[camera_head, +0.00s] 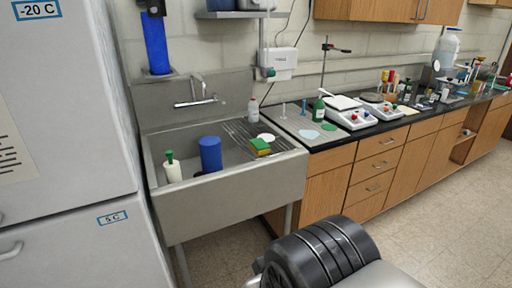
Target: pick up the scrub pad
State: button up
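The scrub pad (260,147), green on top with a yellow layer beneath, lies on the ribbed drainboard (285,144) at the right side of the steel sink (235,190). It sits near the front of the drainboard, close to the basin. A round white piece lies just behind it. My gripper is not in view; only a dark rounded part of what looks like my arm shows at the bottom.
A blue cylinder (211,154) and a white bottle with a green top (172,167) stand in the basin. A white bottle (253,111) and the faucet (195,92) are behind. Hot plates (351,114) stand on the right counter. Floor before the cabinets is clear.

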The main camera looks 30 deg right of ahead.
aim_at(259, 146)
jog(key=i+l+z, duration=0.2)
jog(key=i, duration=0.45)
jog(key=i+l+z, duration=0.2)
jog(key=i+l, duration=0.15)
jog(key=i, duration=0.3)
jog(key=i+l+z, duration=0.2)
jog(key=i, duration=0.5)
jog(key=j, duration=0.1)
